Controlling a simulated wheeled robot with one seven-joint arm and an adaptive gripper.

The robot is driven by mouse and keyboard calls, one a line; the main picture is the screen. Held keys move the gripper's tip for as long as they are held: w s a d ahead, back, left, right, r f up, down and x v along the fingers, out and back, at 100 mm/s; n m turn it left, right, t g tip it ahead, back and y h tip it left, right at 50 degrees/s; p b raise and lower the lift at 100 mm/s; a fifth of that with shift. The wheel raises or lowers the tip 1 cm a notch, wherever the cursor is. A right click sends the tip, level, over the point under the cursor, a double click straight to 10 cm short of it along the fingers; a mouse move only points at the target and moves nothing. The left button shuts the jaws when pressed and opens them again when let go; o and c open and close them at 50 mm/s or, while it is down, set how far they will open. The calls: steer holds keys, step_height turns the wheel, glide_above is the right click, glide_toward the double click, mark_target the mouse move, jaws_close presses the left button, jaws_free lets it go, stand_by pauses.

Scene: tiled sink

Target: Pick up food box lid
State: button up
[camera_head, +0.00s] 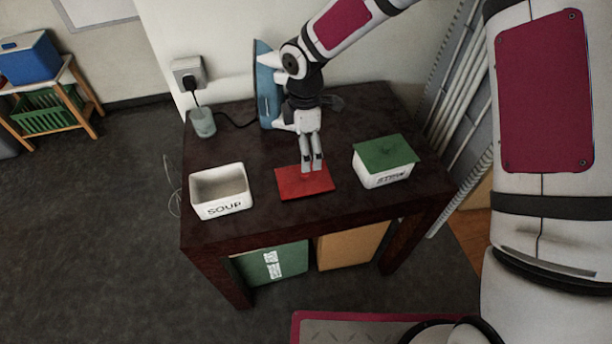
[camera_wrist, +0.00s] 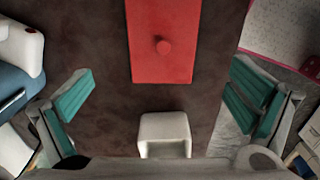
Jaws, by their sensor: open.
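A flat red lid (camera_head: 296,187) lies on the dark table between two white boxes. In the wrist view the red lid (camera_wrist: 150,62) is at the top middle, with a round knob (camera_wrist: 163,47) on it. My gripper (camera_head: 312,166) points down above the lid's back part in the head view. In the wrist view my gripper (camera_wrist: 163,92) has its teal-padded fingers spread wide, with nothing between them. A white box (camera_head: 222,207) marked SOUP stands open at the left. Another white box (camera_head: 386,178) stands at the right with a green lid (camera_head: 386,153) on it.
The dark table (camera_head: 250,230) has free room around the red lid. A green panel and a tan panel stand below the table.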

glide_above(305, 174)
steer(key=f, duration=0.4)
steer(key=shift+w+f, duration=0.2)
steer(key=shift+w, duration=0.15)
steer(key=shift+s+a+f, duration=0.1)
steer(key=shift+f, duration=1.35)
steer(key=shift+s+f, duration=0.1)
steer(key=shift+f, duration=1.35)
steer(key=c, duration=1.6)
